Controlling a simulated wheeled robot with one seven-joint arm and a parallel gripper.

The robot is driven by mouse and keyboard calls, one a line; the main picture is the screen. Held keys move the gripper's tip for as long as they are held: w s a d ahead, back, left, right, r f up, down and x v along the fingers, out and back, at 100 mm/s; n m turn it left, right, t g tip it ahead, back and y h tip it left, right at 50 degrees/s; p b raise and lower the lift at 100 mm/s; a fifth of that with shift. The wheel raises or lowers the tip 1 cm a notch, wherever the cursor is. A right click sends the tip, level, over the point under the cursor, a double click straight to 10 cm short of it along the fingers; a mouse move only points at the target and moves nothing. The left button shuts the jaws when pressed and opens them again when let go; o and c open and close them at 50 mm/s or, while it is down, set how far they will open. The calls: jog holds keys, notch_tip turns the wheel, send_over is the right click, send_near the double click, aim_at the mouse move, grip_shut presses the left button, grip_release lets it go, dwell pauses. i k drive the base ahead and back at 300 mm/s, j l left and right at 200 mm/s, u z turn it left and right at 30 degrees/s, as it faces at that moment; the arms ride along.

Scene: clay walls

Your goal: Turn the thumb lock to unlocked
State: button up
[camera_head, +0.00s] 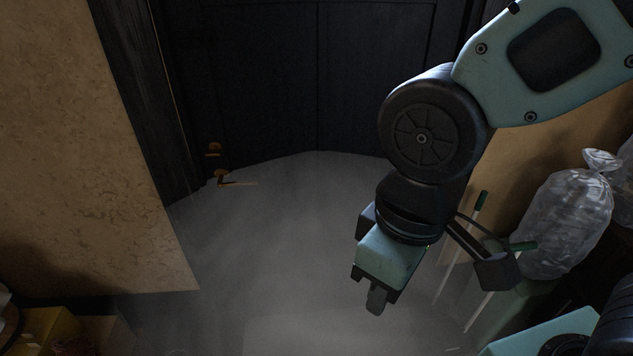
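Two small brass-coloured fittings are on the dark panelled door (265,85), near its left edge. The upper one (214,149) looks like the thumb lock; it is small and dim, and I cannot tell which way its thumb piece is turned. Just below it is a lever handle (222,177) with a thin arm pointing right. My gripper (377,298) hangs pointing down, well to the right of and lower in the picture than the fittings, touching nothing that I can see. Its fingers are seen almost edge-on, so their opening is hidden.
A tan clay wall (80,150) stands on the left, with a dark door frame (140,80) beside it. A clear plastic bag (568,220) and some green-tipped sticks (480,200) are on the right. A yellow box (50,328) is at bottom left. The grey floor (270,240) between is clear.

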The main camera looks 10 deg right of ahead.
aim_at(215, 152)
jog(key=j+u, duration=0.2)
jog(key=u, duration=0.25)
jog(key=i+j+u, duration=0.15)
jog(key=u, duration=0.35)
jog(key=i+j+u, duration=0.15)
jog(key=u, duration=0.3)
